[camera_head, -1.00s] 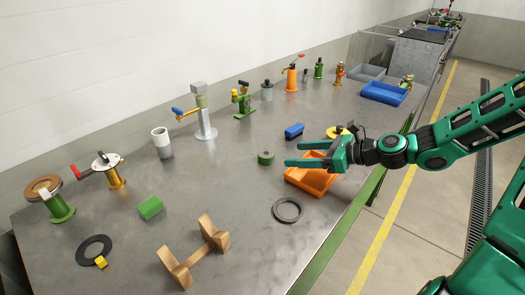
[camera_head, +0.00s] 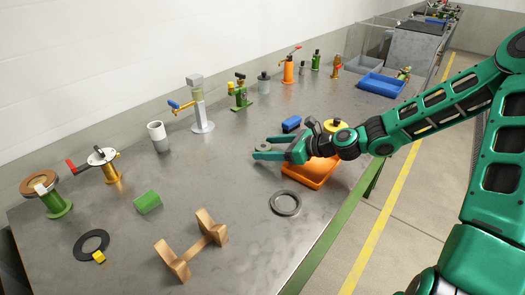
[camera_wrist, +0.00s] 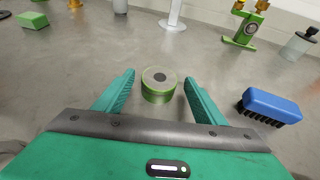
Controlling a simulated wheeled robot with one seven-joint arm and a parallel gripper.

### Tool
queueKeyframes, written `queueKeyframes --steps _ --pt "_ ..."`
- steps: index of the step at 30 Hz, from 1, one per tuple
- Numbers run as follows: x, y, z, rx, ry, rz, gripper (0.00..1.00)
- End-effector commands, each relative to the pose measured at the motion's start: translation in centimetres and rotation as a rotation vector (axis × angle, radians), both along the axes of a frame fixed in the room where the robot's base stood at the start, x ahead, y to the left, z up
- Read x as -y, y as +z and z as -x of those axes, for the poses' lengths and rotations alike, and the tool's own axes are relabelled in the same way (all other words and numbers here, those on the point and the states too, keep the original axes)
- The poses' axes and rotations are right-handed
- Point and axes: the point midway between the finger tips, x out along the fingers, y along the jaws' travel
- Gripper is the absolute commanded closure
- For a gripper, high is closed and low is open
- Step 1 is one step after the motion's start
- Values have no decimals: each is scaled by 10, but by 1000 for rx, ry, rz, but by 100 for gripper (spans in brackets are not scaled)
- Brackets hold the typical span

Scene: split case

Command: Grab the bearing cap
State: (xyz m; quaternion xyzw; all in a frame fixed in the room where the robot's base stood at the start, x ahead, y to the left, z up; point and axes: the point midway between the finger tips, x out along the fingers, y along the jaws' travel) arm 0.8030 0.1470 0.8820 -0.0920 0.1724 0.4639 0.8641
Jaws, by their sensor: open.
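A short green round piece with a grey top and a dark centre stands on the bench; I take it for the bearing cap (camera_wrist: 158,92). In the wrist view it sits between the two fingers of my gripper (camera_wrist: 159,77), near their tips, with a gap on each side. In the head view my gripper (camera_head: 259,148) is low over the bench, its green fingers open and pointing left. The fingers partly hide the green piece (camera_head: 264,147) there. Nothing is held.
A blue brush (camera_wrist: 270,105) lies close to the right finger. An orange tray (camera_head: 316,172) is under my wrist, and a grey ring (camera_head: 285,203) lies in front. A green block (camera_head: 147,202) and a wooden stand (camera_head: 193,247) are left. Several fittings line the back.

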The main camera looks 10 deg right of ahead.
Motion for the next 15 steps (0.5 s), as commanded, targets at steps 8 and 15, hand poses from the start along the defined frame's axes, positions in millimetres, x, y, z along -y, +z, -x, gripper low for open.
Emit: queueKeyframes --steps 8,15 --pt "0 0 0 0 0 0 55" --pt "0 1 0 1 -1 -1 89"
